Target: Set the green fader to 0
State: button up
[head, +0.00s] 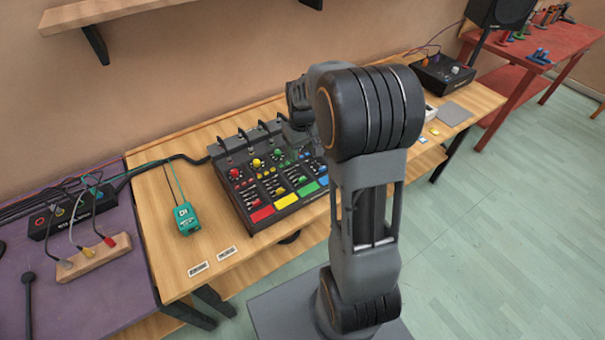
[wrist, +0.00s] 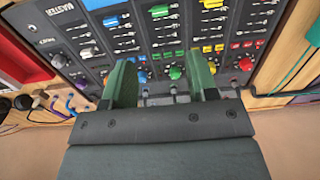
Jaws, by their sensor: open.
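The black mixer (head: 252,196) lies on the wooden bench, with red, yellow, green and blue channels side by side. The green channel has a green pad (head: 308,188) at its front and a green knob (head: 278,154) at its back. In the wrist view a green cap (wrist: 159,11), apparently the green fader, shows near the top edge, and the green knob (wrist: 175,72) shows lower. My gripper (wrist: 162,60) is open and empty over the mixer's back part, its green fingers either side of the green channel. The fader's scale is too small to read. My arm hides part of the mixer's right side in the head view.
Cables (head: 262,128) plug in along the mixer's back edge. A teal box (head: 186,219) lies left of the mixer. A black device (head: 442,75) stands at the bench's far right end.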

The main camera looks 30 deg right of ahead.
aim_at(302, 178)
notch_tip(302, 178, down, 13)
jog(key=shift+f+p, duration=0.15)
jog(key=shift+p, duration=0.45)
grip_shut()
dwell(0.4)
